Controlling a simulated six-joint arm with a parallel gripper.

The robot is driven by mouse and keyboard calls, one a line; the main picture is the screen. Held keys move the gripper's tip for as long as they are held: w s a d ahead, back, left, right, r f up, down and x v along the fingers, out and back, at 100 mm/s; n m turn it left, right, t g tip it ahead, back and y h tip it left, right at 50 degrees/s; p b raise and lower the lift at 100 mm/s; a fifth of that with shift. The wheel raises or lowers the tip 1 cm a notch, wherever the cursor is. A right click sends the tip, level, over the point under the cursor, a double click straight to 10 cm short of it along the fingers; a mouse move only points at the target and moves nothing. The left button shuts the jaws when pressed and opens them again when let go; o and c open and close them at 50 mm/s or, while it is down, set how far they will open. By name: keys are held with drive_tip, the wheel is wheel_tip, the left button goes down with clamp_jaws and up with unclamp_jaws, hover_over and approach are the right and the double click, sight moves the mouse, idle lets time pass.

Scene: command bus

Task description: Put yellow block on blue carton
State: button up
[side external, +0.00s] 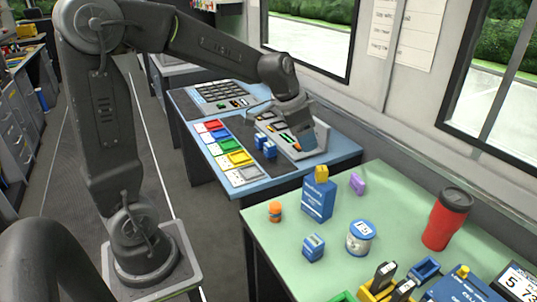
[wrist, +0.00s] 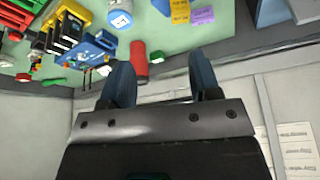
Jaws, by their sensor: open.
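The blue carton (side external: 318,199) stands upright on the green table in the side view. The yellow block (side external: 321,174) shows at its top edge; I cannot tell for sure whether it rests on the top or stands behind. A yellow block (wrist: 180,10) also shows at the top of the wrist view, near the purple block (wrist: 203,15). My gripper (side external: 266,145) is open, over the console on the blue table, left of and beyond the carton. In the wrist view, its two fingers (wrist: 163,80) are spread with nothing between them.
On the green table are an orange jar (side external: 275,211), a small blue box (side external: 313,247), a white tin (side external: 360,237), a red tumbler (side external: 447,218) and a purple block (side external: 357,184). Tools and blue cases crowd the front right. Windows and a wall stand behind.

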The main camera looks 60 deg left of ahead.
drive_tip(key=s+d+r+n, duration=0.1)
drive_tip(key=s+d+n, duration=0.1)
drive_tip(key=s, duration=0.7)
drive_tip(key=s+d+r+n+t+y, duration=0.1)
drive_tip(key=s+d, duration=0.4)
drive_tip(key=s, duration=0.5)
drive_tip(key=shift+s+r+n, duration=0.15)
drive_tip(key=shift+r+n, duration=0.2)
drive_tip(key=shift+n, duration=0.15)
